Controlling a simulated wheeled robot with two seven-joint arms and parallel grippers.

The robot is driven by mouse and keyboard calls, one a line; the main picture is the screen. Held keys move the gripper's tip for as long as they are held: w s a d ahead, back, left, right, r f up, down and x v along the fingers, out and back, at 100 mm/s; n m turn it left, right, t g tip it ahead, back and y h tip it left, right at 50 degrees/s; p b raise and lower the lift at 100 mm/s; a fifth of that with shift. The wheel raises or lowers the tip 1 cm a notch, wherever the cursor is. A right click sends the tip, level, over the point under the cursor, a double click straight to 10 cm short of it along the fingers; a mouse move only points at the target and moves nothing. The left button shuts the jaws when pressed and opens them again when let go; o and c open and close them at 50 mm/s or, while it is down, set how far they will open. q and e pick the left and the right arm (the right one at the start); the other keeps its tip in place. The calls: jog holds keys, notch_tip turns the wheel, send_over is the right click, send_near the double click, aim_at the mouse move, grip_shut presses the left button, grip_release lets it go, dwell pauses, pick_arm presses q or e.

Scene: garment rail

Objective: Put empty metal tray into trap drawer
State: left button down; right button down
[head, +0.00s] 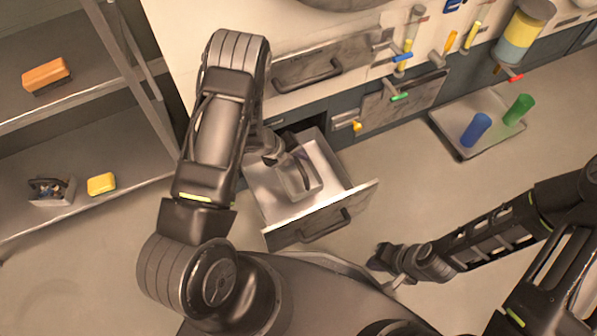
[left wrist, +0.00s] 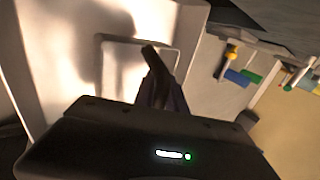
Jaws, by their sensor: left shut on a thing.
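A small empty metal tray (head: 301,184) is inside the open drawer (head: 262,202), or just above its floor; I cannot tell if it touches. My left gripper (head: 297,158) reaches down into the drawer and is shut on the tray's rim. In the left wrist view the gripper's fingers (left wrist: 157,80) are at the edge of the tray (left wrist: 125,62), with the bright drawer interior (left wrist: 60,50) around it. My right gripper (head: 384,262) is away from the drawer, low and to its right; its opening is unclear.
A larger metal tray (head: 455,143) with a blue cylinder (head: 475,129) and a green cylinder (head: 518,109) lies on the floor at right. A shut drawer (head: 345,62) and valves with coloured handles are above.

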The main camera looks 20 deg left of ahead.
aim_at(297, 170)
pick_arm(q)
jog(key=shift+f+b, duration=0.3)
jog(key=shift+f, duration=1.25)
jog(key=shift+f+b, duration=0.75)
jog(key=shift+f, duration=1.5)
jog(key=shift+f, duration=0.1)
jog(key=c, duration=1.4)
grip_release()
jog(key=shift+o, duration=0.2)
jog(key=shift+r, duration=0.25)
jog(key=p+v, duration=0.3)
jog(key=v, duration=0.8)
jog(key=shift+s+a+r+p, duration=0.15)
jog(key=shift+s+r+p, duration=0.15)
jog(key=shift+p, duration=0.1)
